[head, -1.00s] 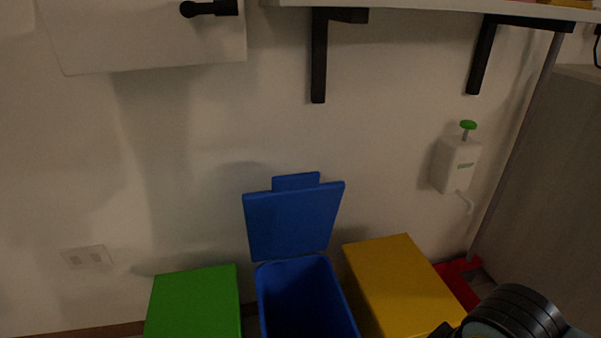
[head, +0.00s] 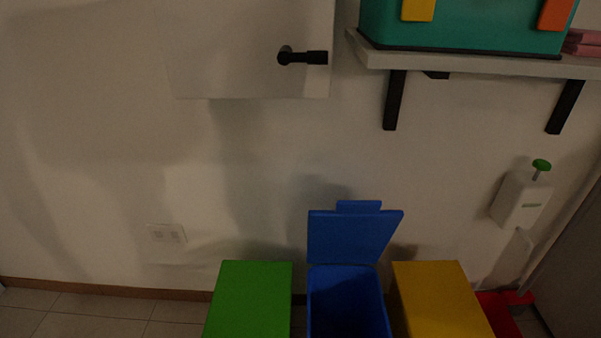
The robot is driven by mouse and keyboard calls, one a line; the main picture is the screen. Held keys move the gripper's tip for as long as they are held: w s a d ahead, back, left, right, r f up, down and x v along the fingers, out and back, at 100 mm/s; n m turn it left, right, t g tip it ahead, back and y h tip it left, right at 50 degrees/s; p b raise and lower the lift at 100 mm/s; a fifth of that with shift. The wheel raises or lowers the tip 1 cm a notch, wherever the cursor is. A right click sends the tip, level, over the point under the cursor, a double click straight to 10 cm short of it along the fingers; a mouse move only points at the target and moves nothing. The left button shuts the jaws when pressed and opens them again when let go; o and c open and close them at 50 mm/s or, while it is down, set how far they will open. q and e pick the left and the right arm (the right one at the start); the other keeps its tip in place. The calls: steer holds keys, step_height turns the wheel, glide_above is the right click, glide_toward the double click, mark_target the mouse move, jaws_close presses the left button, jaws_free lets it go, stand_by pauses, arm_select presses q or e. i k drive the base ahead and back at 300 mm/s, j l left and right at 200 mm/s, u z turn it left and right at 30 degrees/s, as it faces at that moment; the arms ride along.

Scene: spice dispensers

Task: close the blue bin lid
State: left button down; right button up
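The blue bin (head: 373,295) stands on the floor at the bottom middle of the head view, its inside showing dark and open. Its blue lid (head: 350,236) is raised upright at the back of the bin, near the wall, with a small tab on its top edge. The bin's lower front is cut off by the picture's edge. Neither of my grippers shows in the head view.
A green bin (head: 250,298) stands left of the blue one and a yellow bin (head: 440,300) right of it, both closed. A shelf (head: 470,64) holding a teal box (head: 465,25) juts out above. A white dispenser (head: 520,200) hangs at right.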

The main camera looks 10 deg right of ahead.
mark_target(357, 232)
steer(key=k+j, duration=0.3)
steer(key=k, duration=0.15)
steer(key=k+j, duration=0.3)
steer(key=k, duration=0.2)
steer(key=k+j, duration=0.35)
steer(key=k, duration=0.1)
